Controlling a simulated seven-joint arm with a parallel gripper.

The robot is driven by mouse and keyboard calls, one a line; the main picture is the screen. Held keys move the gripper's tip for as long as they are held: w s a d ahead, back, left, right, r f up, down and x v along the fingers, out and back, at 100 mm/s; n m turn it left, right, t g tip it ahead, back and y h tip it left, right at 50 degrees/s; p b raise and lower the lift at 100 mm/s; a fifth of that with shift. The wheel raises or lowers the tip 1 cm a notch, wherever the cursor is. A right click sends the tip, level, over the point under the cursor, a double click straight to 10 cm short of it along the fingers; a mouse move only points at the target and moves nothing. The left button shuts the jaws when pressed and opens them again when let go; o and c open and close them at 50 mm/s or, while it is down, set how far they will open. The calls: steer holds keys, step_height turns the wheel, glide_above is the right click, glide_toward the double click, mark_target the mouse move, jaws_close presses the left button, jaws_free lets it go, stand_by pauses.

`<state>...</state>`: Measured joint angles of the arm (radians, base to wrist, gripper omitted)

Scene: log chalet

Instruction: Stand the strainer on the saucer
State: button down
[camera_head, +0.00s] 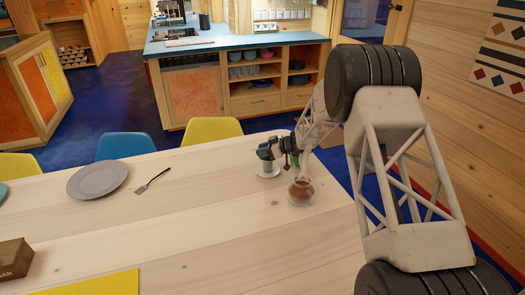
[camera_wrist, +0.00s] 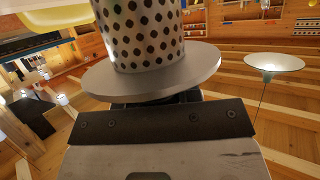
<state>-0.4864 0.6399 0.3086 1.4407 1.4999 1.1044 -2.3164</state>
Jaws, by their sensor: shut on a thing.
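The strainer is a grey metal cup with round holes and a wide flat rim. It fills the top middle of the wrist view (camera_wrist: 145,35) and shows small in the head view (camera_head: 265,153). My gripper (camera_head: 281,150) is shut on it from the right, at the far right end of the table; its fingertips are mostly hidden. The pale saucer (camera_head: 267,173) lies on the table directly below the strainer in the head view. I cannot tell whether the strainer touches it.
A glass jar with brown contents (camera_head: 301,191) stands close in front of the saucer, to its right. A grey plate (camera_head: 97,181), a fork (camera_head: 152,181), a brown box (camera_head: 14,258) and a yellow mat (camera_head: 95,284) lie farther left. The middle of the table is clear.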

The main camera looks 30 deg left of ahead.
steer(key=c, duration=0.8)
jaws_free()
steer(key=shift+r, duration=0.1)
steer(key=v, duration=1.2)
steer(key=shift+r, duration=0.1)
